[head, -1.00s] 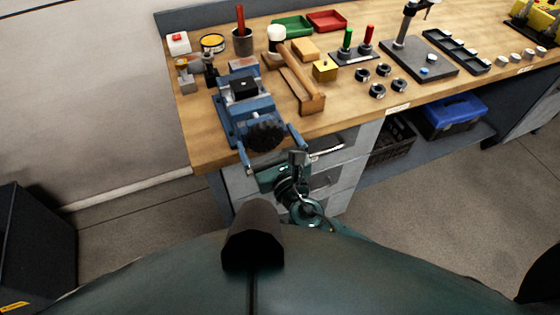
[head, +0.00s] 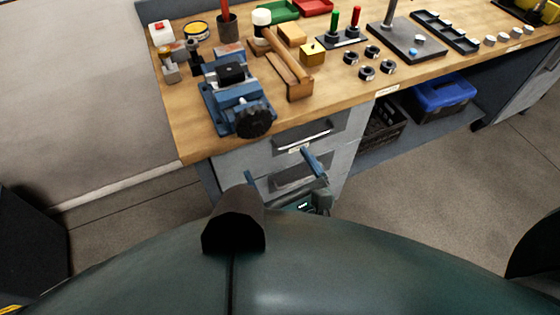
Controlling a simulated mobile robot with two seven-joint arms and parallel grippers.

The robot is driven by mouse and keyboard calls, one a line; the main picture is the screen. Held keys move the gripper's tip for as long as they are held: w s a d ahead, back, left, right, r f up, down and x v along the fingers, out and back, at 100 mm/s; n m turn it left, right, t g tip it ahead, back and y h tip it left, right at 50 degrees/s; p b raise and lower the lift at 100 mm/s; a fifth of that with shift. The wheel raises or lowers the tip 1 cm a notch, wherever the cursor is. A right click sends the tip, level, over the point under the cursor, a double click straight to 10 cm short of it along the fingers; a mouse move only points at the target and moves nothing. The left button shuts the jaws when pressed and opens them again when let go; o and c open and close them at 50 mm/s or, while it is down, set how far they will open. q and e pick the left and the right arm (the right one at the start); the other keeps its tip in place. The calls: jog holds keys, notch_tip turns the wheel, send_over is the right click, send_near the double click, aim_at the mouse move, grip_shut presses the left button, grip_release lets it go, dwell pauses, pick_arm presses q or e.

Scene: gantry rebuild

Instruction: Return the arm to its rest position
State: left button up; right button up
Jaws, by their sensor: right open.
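My right gripper (head: 281,170) is low in the middle of the head view, close to my body. Its two blue fingers are spread apart with nothing visible between them. It is in front of the bench drawers, below the bench edge and apart from the vise. Part of the gripper and most of its arm are hidden behind my own body. My left gripper is not in view. The blue vise (head: 234,92) stands on the bench top with a dark block (head: 231,73) at its jaws and a round black knob (head: 254,120) facing me.
The wooden workbench (head: 190,138) carries a mallet (head: 281,47), a yellow block (head: 312,54), several dark rings, and red and green trays. Grey drawers (head: 305,140) are just behind the gripper. Floor (head: 430,180) at right is clear.

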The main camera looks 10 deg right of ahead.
jog(key=d+f+m+g+h, duration=0.2)
jog(key=d+m+g+h, duration=0.15)
jog(key=d+m, duration=0.55)
jog(key=d+f+m+g+h, duration=0.2)
jog(key=d+m+h, duration=0.25)
jog(key=m, duration=0.95)
jog(key=s+d+f+m+g+y, duration=0.1)
jog(key=s+d+f+m+g, duration=0.1)
jog(key=s+m+g, duration=0.4)
jog(key=s+d+f+m+g+y, duration=0.1)
jog(key=s+f+m+g+y, duration=0.1)
jog(key=s+m, duration=0.65)
jog(key=w+a+f+t+y, duration=0.2)
jog(key=w+a+f+t, duration=0.3)
jog(key=w+f+t, duration=0.1)
jog(key=shift+w+a+f, duration=0.2)
jog(key=shift+w+f, duration=0.25)
jog(key=shift+f, duration=0.95)
jog(key=shift+m, duration=0.25)
